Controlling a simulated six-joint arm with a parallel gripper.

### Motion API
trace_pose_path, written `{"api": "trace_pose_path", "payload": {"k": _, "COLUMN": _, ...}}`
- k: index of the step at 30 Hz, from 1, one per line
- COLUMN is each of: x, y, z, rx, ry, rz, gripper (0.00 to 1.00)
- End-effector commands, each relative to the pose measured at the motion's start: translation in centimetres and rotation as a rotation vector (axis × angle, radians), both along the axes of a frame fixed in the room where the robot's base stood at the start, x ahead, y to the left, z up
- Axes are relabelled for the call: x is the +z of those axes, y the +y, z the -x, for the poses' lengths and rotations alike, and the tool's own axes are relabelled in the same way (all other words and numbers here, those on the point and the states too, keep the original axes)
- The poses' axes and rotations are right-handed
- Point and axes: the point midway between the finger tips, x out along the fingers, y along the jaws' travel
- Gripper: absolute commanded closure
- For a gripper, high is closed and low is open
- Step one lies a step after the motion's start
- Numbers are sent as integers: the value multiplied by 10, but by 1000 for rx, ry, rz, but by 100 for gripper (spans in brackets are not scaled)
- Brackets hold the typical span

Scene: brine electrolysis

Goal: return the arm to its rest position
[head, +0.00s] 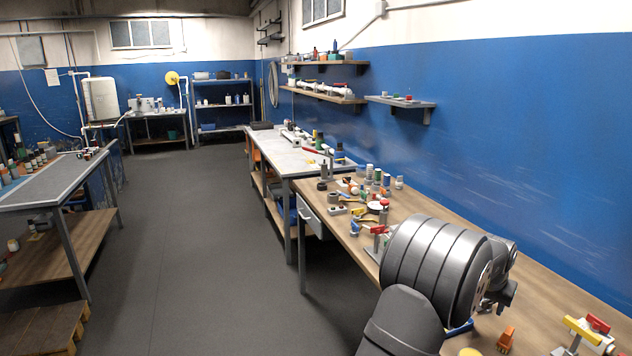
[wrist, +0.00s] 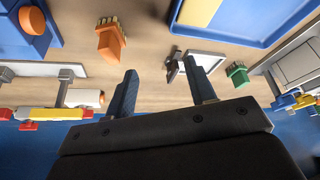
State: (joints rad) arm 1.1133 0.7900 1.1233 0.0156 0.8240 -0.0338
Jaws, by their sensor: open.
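My gripper (wrist: 162,76) is open, with its two dark blue fingers apart and nothing held between them. Bare wooden bench top shows between the fingertips. A small grey-white tray or plate (wrist: 212,60) with a dark part at its left end lies beyond the right finger; I cannot tell if they touch. In the head view my arm reaches over the near end of the wooden bench (head: 440,215), and my gripper (head: 502,298) is partly hidden behind my wrist.
An orange brush-like piece (wrist: 110,42) and a green one (wrist: 237,74) lie near the fingers. A blue tray (wrist: 232,28) is close by. Red-and-yellow fittings (head: 590,332) stand at the near right. Bottles (head: 370,172) crowd the bench farther back. The floor aisle (head: 190,230) is clear.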

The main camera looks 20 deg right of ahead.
Motion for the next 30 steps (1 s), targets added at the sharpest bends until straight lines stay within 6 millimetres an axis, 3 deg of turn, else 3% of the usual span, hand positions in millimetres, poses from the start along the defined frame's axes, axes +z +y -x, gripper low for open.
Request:
{"api": "trace_pose_path", "payload": {"k": 12, "x": -14, "y": 54, "z": -64, "rx": 112, "ry": 0, "rz": 0, "gripper": 50}}
{"api": "trace_pose_path", "payload": {"k": 30, "x": -35, "y": 144, "z": -142, "rx": 275, "ry": 2, "rz": -2, "gripper": 50}}
